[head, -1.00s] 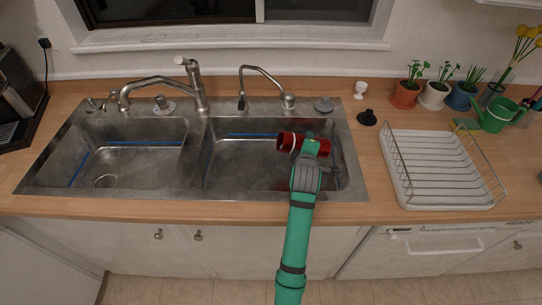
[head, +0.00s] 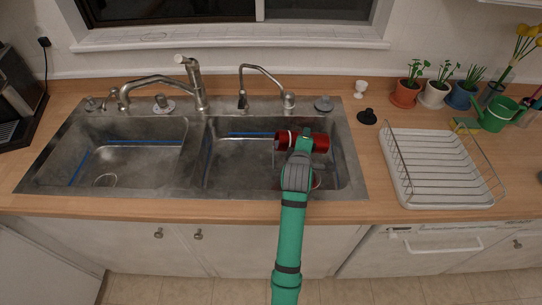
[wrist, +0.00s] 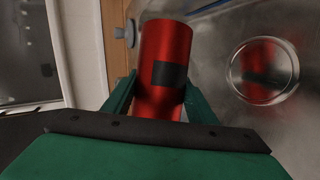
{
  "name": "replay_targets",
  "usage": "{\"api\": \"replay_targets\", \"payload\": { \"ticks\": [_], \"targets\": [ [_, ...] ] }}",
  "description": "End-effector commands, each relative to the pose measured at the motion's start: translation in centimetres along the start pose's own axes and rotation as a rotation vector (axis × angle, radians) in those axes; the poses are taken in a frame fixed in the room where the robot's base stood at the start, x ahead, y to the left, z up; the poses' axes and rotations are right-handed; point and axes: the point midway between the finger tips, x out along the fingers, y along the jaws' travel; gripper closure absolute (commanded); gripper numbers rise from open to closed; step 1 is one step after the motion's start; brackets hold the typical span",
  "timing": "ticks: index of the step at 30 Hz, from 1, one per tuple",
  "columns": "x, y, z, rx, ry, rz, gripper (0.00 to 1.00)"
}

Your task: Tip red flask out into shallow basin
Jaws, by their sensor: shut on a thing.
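The red flask (head: 318,142) is a shiny red cylinder lying on its side above the right bowl of the steel sink. My gripper (head: 301,143) is shut around its middle. In the wrist view the red flask (wrist: 166,60) stands between the two green fingers, with a dark patch on its side. The sink's right bowl (head: 235,165), the only basin under the flask, has a round drain that shows in the wrist view (wrist: 263,71). The flask's mouth is hard to make out, and no poured contents can be seen clearly.
The sink's left bowl (head: 130,160) is empty. Two faucets (head: 195,85) stand behind the bowls. A white dish rack (head: 440,170) stands on the counter at right, with potted plants (head: 405,92) and a green watering can (head: 495,115) behind it.

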Motion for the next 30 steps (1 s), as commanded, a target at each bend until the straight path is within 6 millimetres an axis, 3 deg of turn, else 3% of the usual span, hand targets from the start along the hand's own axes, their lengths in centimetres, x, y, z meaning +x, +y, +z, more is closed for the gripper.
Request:
{"api": "replay_targets", "payload": {
  "ticks": [30],
  "targets": [
    [-0.65,1.07,-0.37,-0.094,-0.045,0.043,0.86]
  ]
}}
